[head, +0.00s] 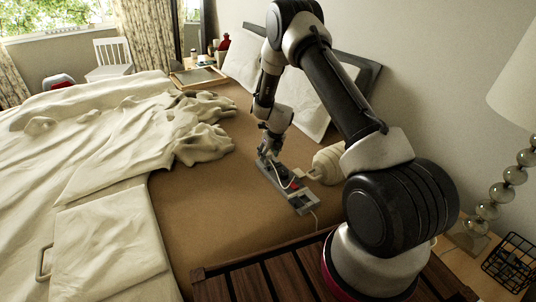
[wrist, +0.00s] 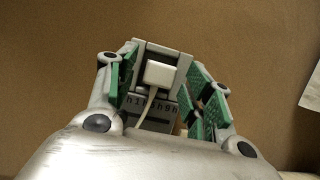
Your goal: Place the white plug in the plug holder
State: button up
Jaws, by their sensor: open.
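The plug holder (head: 300,204) is a long grey strip lying on the brown bed surface, with a red part on it. Its far end also shows in the wrist view (wrist: 150,47). The white plug (wrist: 160,74) sits over that end section of the holder, with its white cord running down toward my wrist. Whether it is fully seated cannot be told. My gripper (head: 267,154) is low over the far end of the holder. In the wrist view its green-padded fingers (wrist: 163,82) stand apart on either side of the plug, with gaps showing. My gripper hides the plug in the head view.
A cream bulb-shaped object (head: 327,163) lies right of the holder. Rumpled cream bedding (head: 90,150) covers the left of the bed. A lamp (head: 515,165) and a black wire basket (head: 510,262) stand at the right. Brown bed surface (head: 205,215) left of the holder is clear.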

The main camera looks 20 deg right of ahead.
jog(key=s+r+n, duration=0.5)
jog(key=s+r, duration=0.1)
jog(key=r, duration=0.6)
jog(key=s+r+n, duration=0.5)
jog(key=s+r, duration=0.1)
jog(key=r, duration=0.5)
jog(key=s+r+n, duration=0.5)
jog(key=r, duration=0.7)
jog(key=s+d+r+n, duration=0.1)
jog(key=s+r+n, duration=0.1)
jog(key=s+n, duration=0.4)
jog(key=s+d+r+n, duration=0.1)
jog(key=s+r+n, duration=0.2)
jog(key=s, duration=1)
jog(key=s+d+r+n, duration=0.1)
jog(key=s+r+n, duration=0.2)
jog(key=s+n, duration=0.6)
jog(key=shift+s+d+r+n+h, duration=0.15)
jog(key=shift+d+r+n+h, duration=0.1)
jog(key=shift+n+h, duration=0.15)
